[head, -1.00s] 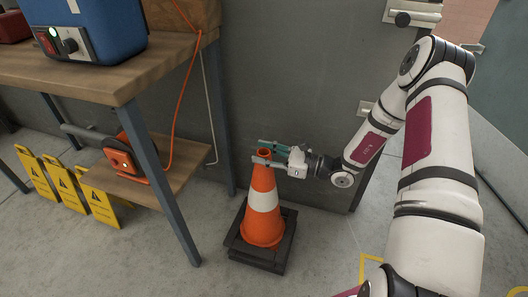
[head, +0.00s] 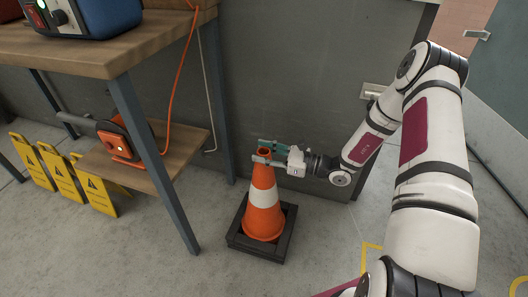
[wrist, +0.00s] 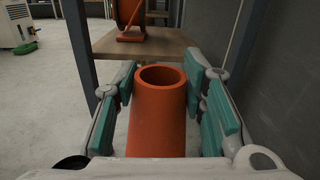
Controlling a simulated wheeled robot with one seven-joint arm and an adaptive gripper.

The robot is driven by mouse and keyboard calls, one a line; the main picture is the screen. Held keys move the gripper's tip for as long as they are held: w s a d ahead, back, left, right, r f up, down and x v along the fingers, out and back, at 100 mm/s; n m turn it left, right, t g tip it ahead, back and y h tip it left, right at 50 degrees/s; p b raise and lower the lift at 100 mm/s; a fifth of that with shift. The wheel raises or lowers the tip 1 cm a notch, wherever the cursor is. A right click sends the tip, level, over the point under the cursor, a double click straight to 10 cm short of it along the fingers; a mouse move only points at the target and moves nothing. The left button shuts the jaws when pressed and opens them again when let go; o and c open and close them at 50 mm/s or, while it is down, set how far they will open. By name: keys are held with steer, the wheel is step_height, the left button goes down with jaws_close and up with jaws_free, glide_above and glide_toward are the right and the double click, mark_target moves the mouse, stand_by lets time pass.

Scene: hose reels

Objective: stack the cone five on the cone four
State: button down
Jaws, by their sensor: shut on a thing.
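An orange cone with a white band (head: 264,198), taken as cone five, stands upright in the head view. My gripper (head: 266,154) is shut on it near its open top. The wrist view shows the orange rim (wrist: 161,76) between the two green-padded fingers (wrist: 165,105). A dark square base (head: 259,247) lies on the floor around the cone's foot. Cone four's body is not visible; it may be hidden inside the held cone, with part of the dark base belonging to it. I cannot tell whether the upper base is fully seated.
A wooden workbench (head: 100,52) with a lower shelf (head: 150,172) stands left of the cone, its near leg (head: 155,168) close by. An orange reel (head: 120,142) sits on the shelf. Yellow floor signs (head: 62,178) stand further left. A grey wall rises behind.

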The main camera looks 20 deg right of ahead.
stand_by(0.4)
steer(key=c, duration=0.9)
jaws_free()
steer(key=shift+c, duration=0.2)
steer(key=shift+f, duration=0.2)
steer(key=v, duration=1.2)
steer(key=shift+r, duration=0.1)
